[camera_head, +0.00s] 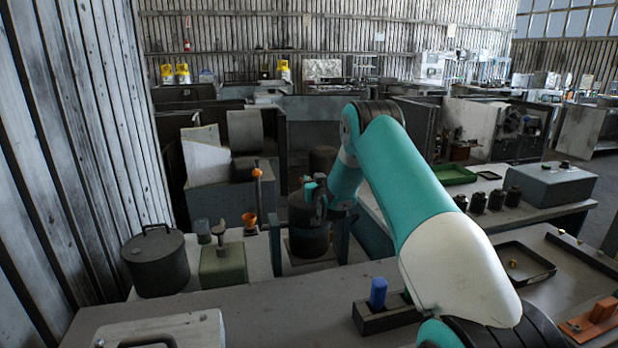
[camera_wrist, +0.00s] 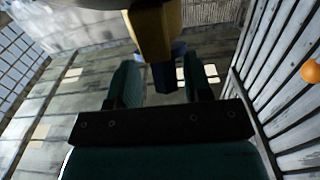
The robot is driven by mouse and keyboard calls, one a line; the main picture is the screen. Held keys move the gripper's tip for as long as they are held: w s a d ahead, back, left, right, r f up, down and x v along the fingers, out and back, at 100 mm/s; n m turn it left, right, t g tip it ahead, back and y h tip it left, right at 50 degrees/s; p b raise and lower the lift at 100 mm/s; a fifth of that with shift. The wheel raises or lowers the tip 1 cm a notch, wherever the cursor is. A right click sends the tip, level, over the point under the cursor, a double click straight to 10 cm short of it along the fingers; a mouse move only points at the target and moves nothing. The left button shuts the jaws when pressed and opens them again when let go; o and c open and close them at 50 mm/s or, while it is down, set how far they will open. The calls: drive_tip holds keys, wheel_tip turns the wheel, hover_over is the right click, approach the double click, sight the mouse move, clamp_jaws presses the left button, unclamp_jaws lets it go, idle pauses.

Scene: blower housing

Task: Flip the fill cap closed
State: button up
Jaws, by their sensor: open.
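No part is clearly recognisable as the fill cap. A dark rounded housing (camera_head: 308,240) stands on the bench between teal uprights, partly covered by my arm's end. My gripper (camera_wrist: 162,80) shows two teal fingers spread apart in the wrist view. A yellow block (camera_wrist: 152,38) with a dark blue part (camera_wrist: 164,76) shows beyond or between the fingers; I cannot tell whether they touch. In the head view my gripper is at the top of the housing, its fingertips mostly hidden. An orange knob (camera_head: 257,172) tops a post left of the housing; an orange ball (camera_wrist: 311,71) shows at the wrist view's right edge.
An orange cup (camera_head: 249,220), a green block (camera_head: 223,265) and a dark lidded pot (camera_head: 156,262) stand left of the housing. A blue piece (camera_head: 378,292) sits in a dark holder in front. A black tray (camera_head: 513,264) lies to the right.

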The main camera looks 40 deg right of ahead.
drive_tip(key=shift+w+d, duration=0.25)
drive_tip(key=shift+w, duration=0.35)
drive_tip(key=shift+w+a, duration=0.1)
drive_tip(key=shift+a, duration=0.1)
drive_tip(key=shift+w, duration=0.1)
clamp_jaws()
drive_tip(key=shift+w+f+g+y+b, duration=0.3)
drive_tip(key=shift+g+y, duration=0.3)
drive_tip(key=shift+g, duration=0.3)
drive_tip(key=shift+w+d+f+g+y, duration=0.15)
drive_tip(key=shift+w+f+g+y, duration=0.15)
drive_tip(key=shift+g, duration=0.35)
drive_tip(key=shift+w+d+f+g+y, duration=0.1)
drive_tip(key=shift+d+f+g+y, duration=0.1)
drive_tip(key=shift+g+y, duration=0.35)
unclamp_jaws()
drive_tip(key=shift+s, duration=0.2)
